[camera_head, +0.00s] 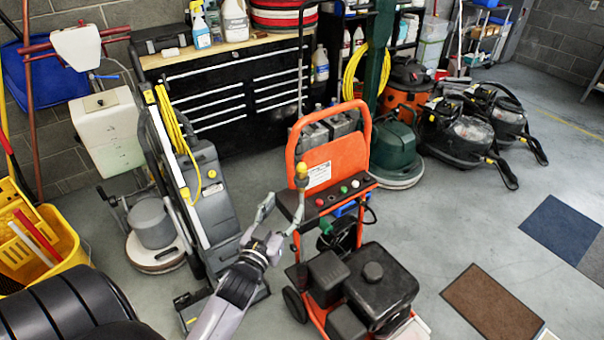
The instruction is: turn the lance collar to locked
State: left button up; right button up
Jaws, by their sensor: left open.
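The orange pressure washer (337,158) stands upright in the middle of the view, with a row of coloured knobs on its dark panel (330,198). A small yellow piece (302,169), which may be the lance collar, shows in front of the orange backplate's left edge. I cannot tell whether it is locked. My left gripper (284,206) is open, its fingers pointing up just below and left of the yellow piece. The right finger looks close under it; I cannot tell whether they touch. No object shows between the fingers. My right gripper is not in view.
A grey upright floor machine (210,195) stands close left of my left arm. The washer's black engine (378,288) is to the right. A green floor machine (395,150) and black vacuums (455,135) stand behind. Open floor with a brown mat (492,303) lies at right.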

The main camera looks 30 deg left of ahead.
aim_at(299, 182)
pick_arm(q)
jog(key=p+x, duration=0.2)
jog(key=x, duration=1.1)
jog(key=shift+s+a+f, duration=0.1)
jog(key=shift+f, duration=0.05)
jog(key=shift+c, duration=1.1)
jog(key=c, duration=0.9)
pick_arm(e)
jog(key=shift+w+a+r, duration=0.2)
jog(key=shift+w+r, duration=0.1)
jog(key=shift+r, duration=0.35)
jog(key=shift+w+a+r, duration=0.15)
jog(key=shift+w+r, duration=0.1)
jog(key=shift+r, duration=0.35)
